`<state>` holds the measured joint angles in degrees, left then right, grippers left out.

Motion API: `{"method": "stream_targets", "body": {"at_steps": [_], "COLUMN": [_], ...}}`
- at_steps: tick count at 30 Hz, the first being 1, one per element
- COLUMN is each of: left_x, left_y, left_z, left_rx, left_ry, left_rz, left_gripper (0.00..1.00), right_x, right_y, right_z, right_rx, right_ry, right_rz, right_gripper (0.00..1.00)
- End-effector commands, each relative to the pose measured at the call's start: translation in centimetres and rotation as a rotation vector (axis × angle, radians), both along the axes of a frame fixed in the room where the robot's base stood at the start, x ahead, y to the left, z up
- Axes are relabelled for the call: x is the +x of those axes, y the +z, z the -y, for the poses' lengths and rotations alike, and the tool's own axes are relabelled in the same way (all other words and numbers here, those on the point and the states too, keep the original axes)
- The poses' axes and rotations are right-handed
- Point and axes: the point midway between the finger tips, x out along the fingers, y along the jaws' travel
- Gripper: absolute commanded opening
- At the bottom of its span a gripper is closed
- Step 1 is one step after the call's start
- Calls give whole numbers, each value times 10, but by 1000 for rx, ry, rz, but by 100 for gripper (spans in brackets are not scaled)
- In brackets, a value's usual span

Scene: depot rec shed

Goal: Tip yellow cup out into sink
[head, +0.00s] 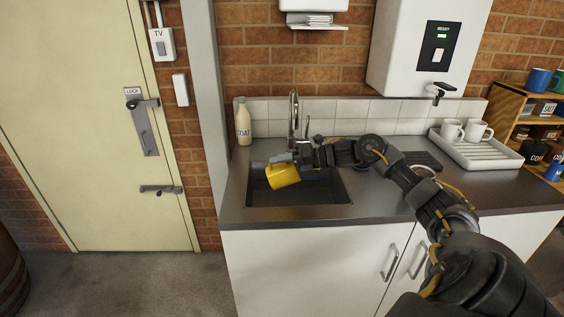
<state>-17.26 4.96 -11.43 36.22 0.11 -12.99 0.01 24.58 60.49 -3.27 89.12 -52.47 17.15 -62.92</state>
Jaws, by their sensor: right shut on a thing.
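The yellow cup (284,176) is in the head view, above the dark sink (318,208). It looks tilted over the basin; whether anything is coming out of it is too small to tell. My right gripper (283,160) is shut on the cup, with its arm coming in from the right over the counter. The gripper hides part of the cup's upper edge. My left gripper is not in view. The tap (293,116) stands upright behind the cup at the sink's back edge.
A soap bottle (243,124) stands at the counter's back left. A white rack (483,152) with white mugs (452,131) sits at the right, below a wall water heater (427,48). Shelves (505,118) hold more mugs at the far right. The counter's front strip is clear.

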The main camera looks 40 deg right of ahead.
Motion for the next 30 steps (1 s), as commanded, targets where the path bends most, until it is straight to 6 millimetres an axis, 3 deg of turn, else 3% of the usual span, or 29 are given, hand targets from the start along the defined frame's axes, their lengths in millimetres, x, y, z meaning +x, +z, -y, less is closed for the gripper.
{"method": "stream_targets", "body": {"at_steps": [1,7,30], "left_x": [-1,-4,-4], "left_y": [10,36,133], "left_z": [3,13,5], "left_rx": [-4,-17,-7], "left_ry": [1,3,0], "left_rz": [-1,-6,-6], "left_gripper": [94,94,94], "right_x": [1,2,5], "right_y": [7,2,-32], "right_z": [0,-2,-7], "right_rx": [-19,-123,-603], "right_ry": [0,0,3], "right_rz": [-7,-75,-387], "right_gripper": [0,0,0]}}
